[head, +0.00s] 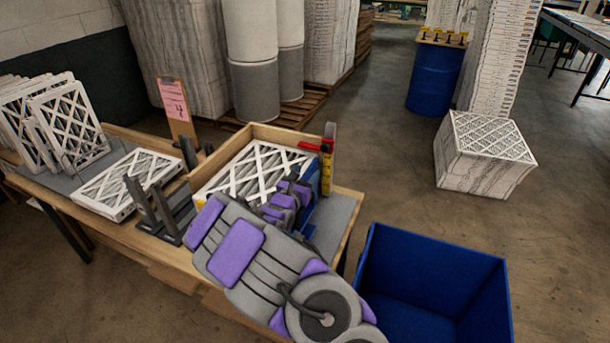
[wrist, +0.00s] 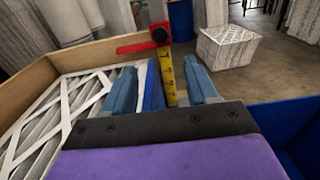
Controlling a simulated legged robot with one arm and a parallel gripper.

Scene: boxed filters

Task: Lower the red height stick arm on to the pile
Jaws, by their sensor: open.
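The red height stick arm (wrist: 138,47) juts left from a dark knob on the upright yellow-marked stick (wrist: 169,80) in the wrist view. In the head view the red arm (head: 312,146) shows near the top of the stick (head: 328,155), at the right side of a wooden box. The pile of white lattice-faced filters (head: 258,170) lies in that box, with the red arm above its level. My gripper (wrist: 171,72) is open, its blue fingers pointing at the stick from below the red arm. Whether a finger touches the stick, I cannot tell.
The wooden box (head: 218,161) stands on a workbench (head: 110,232) with another filter (head: 127,183) and upright grey posts (head: 150,208) to the left. A blue bin (head: 435,250) is at the right front. A filter stack (head: 484,155) stands on open floor beyond.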

